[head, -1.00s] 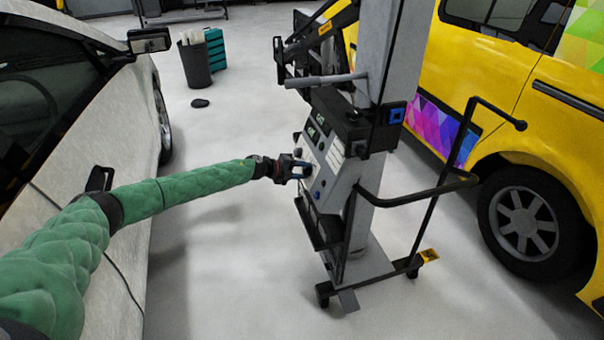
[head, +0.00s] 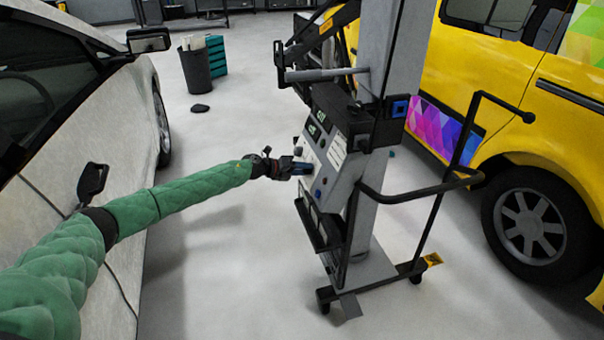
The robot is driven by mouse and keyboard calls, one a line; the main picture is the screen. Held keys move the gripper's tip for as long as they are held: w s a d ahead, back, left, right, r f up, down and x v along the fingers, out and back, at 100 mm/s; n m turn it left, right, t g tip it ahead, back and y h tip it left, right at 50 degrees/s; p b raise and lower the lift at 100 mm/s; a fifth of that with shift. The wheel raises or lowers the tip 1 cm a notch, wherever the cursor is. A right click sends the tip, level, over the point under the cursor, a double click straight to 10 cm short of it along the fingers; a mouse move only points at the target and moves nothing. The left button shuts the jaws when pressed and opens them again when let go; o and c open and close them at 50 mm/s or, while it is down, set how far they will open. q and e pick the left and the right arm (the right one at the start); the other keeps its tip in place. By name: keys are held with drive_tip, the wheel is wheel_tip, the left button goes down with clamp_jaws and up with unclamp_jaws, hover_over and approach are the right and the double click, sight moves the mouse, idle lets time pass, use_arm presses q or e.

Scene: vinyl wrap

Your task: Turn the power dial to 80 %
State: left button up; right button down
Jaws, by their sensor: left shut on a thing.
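The machine's control panel (head: 329,165) is a light grey sloped face with small displays and knobs, on a wheeled stand in the middle of the head view. My left gripper (head: 303,168) reaches it from the left, with its fingers at the panel's left side. It is shut on a knob there, which I take to be the power dial; the fingers hide it, and its setting cannot be read. A dark blue knob (head: 318,193) sits lower on the panel, apart from the gripper. My right gripper is not in view.
A silver car (head: 75,130) stands on the left and a yellow van (head: 480,75) on the right. The stand's black handle bar (head: 425,193) juts out to the right. A dark bin (head: 195,70) stands at the back. The floor left of the stand is clear.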

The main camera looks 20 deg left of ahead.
use_arm(q)
drive_tip(key=shift+f, duration=0.1)
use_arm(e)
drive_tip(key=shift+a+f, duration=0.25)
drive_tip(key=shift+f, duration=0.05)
use_arm(q)
drive_tip(key=o, duration=1)
drive_tip(key=shift+c, duration=0.2)
drive_tip(key=p+v, duration=0.2)
drive_tip(key=v, duration=0.5)
drive_tip(key=shift+s+a, duration=0.2)
drive_tip(key=shift+a, duration=0.15)
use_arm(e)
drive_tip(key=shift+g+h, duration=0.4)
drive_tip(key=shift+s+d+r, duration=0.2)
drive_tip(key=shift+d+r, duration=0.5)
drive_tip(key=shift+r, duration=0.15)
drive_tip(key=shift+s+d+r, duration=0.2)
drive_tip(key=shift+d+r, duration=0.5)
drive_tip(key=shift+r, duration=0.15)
